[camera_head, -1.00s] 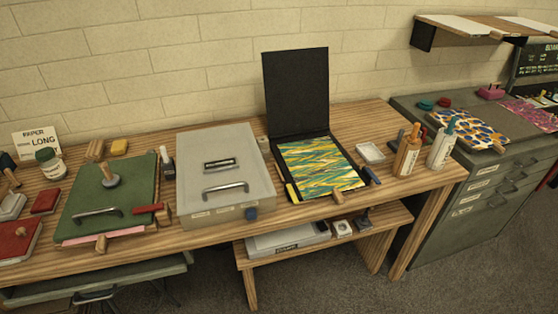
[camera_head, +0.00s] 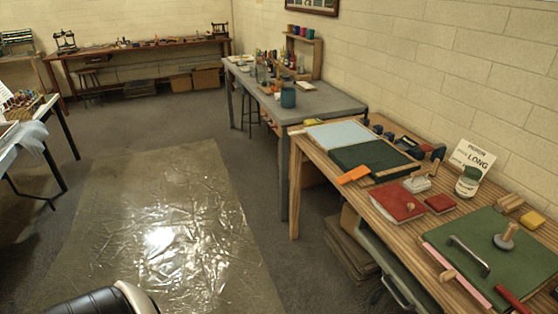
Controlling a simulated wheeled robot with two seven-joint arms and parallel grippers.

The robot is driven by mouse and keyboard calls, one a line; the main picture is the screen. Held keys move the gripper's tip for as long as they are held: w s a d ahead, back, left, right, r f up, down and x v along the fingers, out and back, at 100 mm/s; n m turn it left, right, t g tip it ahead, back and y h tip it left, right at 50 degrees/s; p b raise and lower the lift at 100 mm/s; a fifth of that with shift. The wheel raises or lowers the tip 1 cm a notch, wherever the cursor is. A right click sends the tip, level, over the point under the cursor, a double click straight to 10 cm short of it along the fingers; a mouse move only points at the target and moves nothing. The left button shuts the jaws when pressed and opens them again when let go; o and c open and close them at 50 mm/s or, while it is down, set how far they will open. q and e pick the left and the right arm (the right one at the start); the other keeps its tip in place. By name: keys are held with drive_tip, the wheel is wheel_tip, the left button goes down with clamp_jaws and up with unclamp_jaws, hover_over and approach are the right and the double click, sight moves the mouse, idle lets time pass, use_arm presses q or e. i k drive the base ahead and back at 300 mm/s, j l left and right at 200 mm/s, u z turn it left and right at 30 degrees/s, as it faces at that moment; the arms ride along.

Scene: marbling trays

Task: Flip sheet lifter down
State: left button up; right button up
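No sheet lifter that I can make out is in view now. Neither of my grippers shows. A dark green tray (camera_head: 375,157) lies farther along the bench, beside a pale blue sheet (camera_head: 341,134).
A red board (camera_head: 392,203), a jar (camera_head: 468,182) and a sign (camera_head: 471,160) stand or lie on the bench. A grey table (camera_head: 310,105) with bottles is beyond. A crinkled clear sheet (camera_head: 110,200) covers the floor at left. A long back table (camera_head: 140,46) lines the wall.

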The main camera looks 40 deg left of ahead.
sight(362, 170)
drive_tip(key=u, duration=0.85)
drive_tip(key=i+l+u, duration=0.15)
drive_tip(key=i, duration=1.2)
drive_tip(key=u, duration=1.05)
